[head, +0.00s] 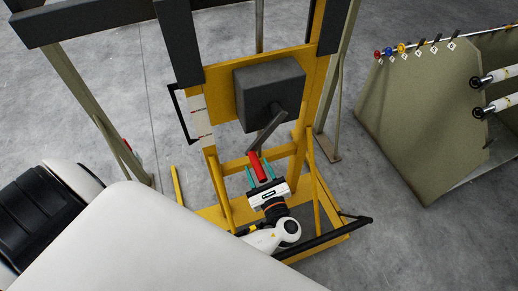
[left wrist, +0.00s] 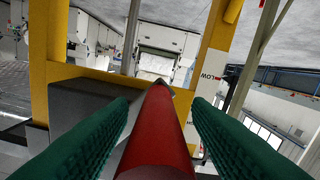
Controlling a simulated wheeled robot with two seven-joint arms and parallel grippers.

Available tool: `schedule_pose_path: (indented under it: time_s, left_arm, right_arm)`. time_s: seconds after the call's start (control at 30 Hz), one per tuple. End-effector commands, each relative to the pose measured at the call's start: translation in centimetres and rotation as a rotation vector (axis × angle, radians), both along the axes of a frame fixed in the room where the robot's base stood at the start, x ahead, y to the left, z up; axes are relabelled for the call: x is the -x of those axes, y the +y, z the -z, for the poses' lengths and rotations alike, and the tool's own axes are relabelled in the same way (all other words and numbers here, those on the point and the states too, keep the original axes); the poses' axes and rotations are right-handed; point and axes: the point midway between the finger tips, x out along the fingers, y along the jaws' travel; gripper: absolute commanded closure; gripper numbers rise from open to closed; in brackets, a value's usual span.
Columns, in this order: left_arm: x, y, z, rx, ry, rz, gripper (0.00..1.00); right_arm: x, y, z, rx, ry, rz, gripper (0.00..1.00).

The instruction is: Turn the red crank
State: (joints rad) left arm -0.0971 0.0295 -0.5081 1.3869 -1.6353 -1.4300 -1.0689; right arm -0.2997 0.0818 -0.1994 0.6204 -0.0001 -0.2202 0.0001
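The red crank handle (head: 257,166) hangs at the lower end of a dark crank arm (head: 266,132). The arm comes out of a dark grey box (head: 268,90) on a yellow frame. My left gripper (head: 259,172) is at the handle, one teal finger on each side. In the left wrist view the red handle (left wrist: 160,135) runs between the two green fingers (left wrist: 160,140). Gaps show between handle and fingers, so the gripper looks open around it. The handle's near end is cut off by that view's lower edge. My right gripper is not in view.
Yellow uprights (head: 312,95) flank the box, with a dark bar (head: 325,238) low at the front. A white label strip (head: 199,115) is on the left upright. An olive machine (head: 420,115) with coloured knobs stands at right. Grey floor between is clear.

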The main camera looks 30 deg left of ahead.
Motion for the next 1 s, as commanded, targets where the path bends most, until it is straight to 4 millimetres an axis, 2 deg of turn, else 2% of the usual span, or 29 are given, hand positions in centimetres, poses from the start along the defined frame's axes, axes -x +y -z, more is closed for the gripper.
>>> schedule_pose_path:
  time_s: [0.17,0.27,0.7,1.0]
  left_arm:
    - [0.2,-0.4,0.1,0.001,0.001,0.001,0.55]
    - [0.9,-1.3,0.3,0.004,0.001,0.002,0.55]
    - [6.3,-8.0,0.3,0.004,0.002,0.000,0.55]
    - [7.4,-9.5,0.0,0.002,0.000,-0.001,0.55]
  right_arm:
    - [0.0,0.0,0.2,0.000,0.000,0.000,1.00]
    - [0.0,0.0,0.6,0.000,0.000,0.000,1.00]
    - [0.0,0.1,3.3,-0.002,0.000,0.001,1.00]
    - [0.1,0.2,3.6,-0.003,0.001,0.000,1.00]
